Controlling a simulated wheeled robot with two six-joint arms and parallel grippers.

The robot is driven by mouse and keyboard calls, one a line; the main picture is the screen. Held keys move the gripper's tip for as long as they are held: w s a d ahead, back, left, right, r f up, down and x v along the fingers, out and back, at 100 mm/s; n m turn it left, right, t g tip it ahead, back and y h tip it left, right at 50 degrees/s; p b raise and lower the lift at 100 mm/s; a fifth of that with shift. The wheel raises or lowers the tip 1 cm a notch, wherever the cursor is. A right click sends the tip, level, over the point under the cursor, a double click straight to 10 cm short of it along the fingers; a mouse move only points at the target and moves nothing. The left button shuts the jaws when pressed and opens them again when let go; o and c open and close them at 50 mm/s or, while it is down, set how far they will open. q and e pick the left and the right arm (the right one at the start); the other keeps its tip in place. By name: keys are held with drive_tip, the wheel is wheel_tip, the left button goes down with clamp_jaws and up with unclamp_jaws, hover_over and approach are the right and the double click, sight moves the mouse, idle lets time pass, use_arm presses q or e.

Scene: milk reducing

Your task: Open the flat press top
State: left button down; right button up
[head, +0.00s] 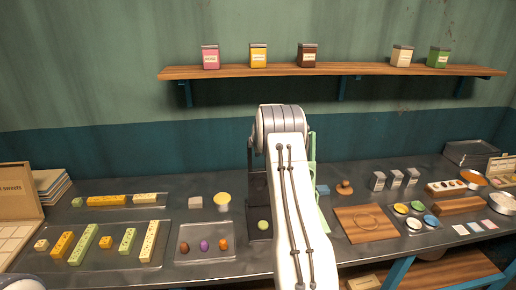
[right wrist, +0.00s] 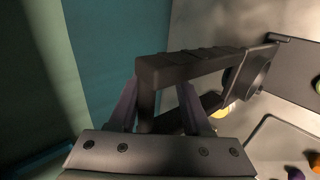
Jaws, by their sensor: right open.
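The dark flat press (head: 259,190) stands at the middle of the table, partly hidden behind my right arm. A green round piece (head: 264,225) lies on its low plate. In the right wrist view, the dark bar of the press top (right wrist: 205,63) runs across in front of my right gripper (right wrist: 158,88). The gripper is open, with one finger on each side of the bar's downward end piece. I cannot tell whether the fingers touch it. My right gripper is hidden by the arm in the head view. My left gripper is not in view.
A tray with three small round pieces (head: 182,255) lies left of the press. A tray of coloured blocks (head: 157,265) is farther left. A light green frame (head: 313,150) stands close right of my arm. A wooden board (head: 378,232) lies beyond it. A shelf (head: 330,70) hangs above.

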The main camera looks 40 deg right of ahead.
drive_tip(key=b+v, duration=0.4)
drive_tip(key=v, duration=0.6)
drive_tip(key=shift+a+f, duration=0.1)
drive_tip(key=a+y, duration=0.3)
drive_tip(key=a, duration=1.9)
drive_tip(key=s+a+f+m+g+y, duration=0.1)
drive_tip(key=s+a, duration=0.4)
drive_tip(key=a, duration=0.3)
drive_tip(key=s+a+m+g+y, duration=0.1)
drive_tip(key=s+a+g+y, duration=0.1)
drive_tip(key=s+a, duration=0.5)
drive_tip(key=s+a+f+m+g, duration=0.1)
drive_tip(key=s+a+f+g, duration=0.15)
drive_tip(key=s+a, duration=1.05)
drive_tip(key=s+d+f+m+g, duration=0.1)
drive_tip(key=s+f+g, duration=0.1)
drive_tip(key=s, duration=1.2)
drive_tip(key=shift+b, duration=0.3)
